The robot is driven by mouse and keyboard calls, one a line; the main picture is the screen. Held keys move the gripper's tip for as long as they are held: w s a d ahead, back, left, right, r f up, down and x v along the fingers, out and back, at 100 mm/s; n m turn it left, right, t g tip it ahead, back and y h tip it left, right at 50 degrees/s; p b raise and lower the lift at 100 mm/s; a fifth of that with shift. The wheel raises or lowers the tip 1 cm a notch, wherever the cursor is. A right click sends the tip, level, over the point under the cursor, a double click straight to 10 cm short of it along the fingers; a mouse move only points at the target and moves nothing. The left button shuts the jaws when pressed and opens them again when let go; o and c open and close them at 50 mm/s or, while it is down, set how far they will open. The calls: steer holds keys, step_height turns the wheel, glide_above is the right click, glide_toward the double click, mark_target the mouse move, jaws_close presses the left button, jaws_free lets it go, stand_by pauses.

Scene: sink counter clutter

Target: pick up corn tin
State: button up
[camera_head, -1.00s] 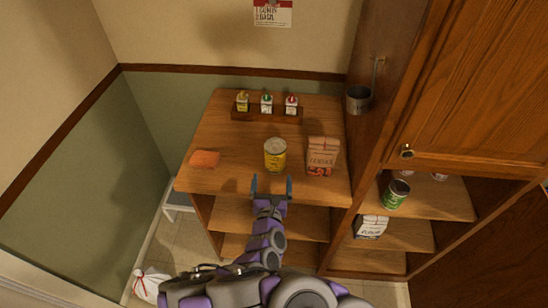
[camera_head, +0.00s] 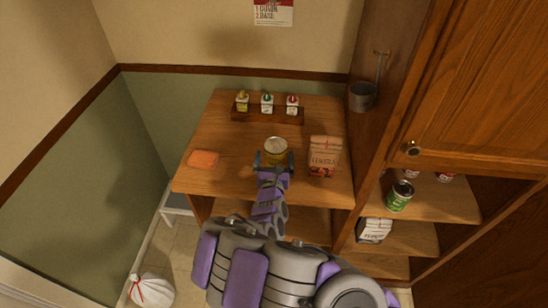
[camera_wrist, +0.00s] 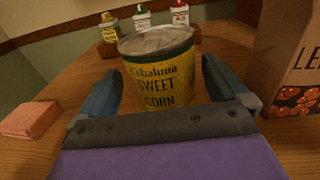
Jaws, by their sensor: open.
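The corn tin (camera_head: 276,147) is a yellow can with a grey lid, standing upright on the wooden counter. In the wrist view the tin (camera_wrist: 158,75) reads "Sweet Corn" and fills the middle. My gripper (camera_head: 274,160) is at the tin's near side, its two fingers spread. In the wrist view my gripper (camera_wrist: 160,90) has one blue finger to the left and one to the right of the tin's lower part, with gaps visible. The tin's base is hidden behind my gripper.
A lentils bag (camera_head: 323,155) stands close to the right of the tin. An orange sponge-like block (camera_head: 203,159) lies to the left. A wooden rack (camera_head: 267,116) with three small bottles is behind. A green can (camera_head: 399,196) stands on the right shelf.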

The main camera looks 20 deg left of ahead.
steer(key=x, duration=0.1)
steer(key=b+x, duration=0.1)
steer(key=x, duration=0.1)
steer(key=shift+w+d+f, duration=0.1)
steer(key=shift+w+d, duration=0.1)
steer(key=shift+w, duration=0.05)
steer(key=shift+w+a, duration=0.3)
steer(key=shift+w, duration=0.1)
steer(key=shift+c, duration=0.4)
steer(key=c, duration=1.2)
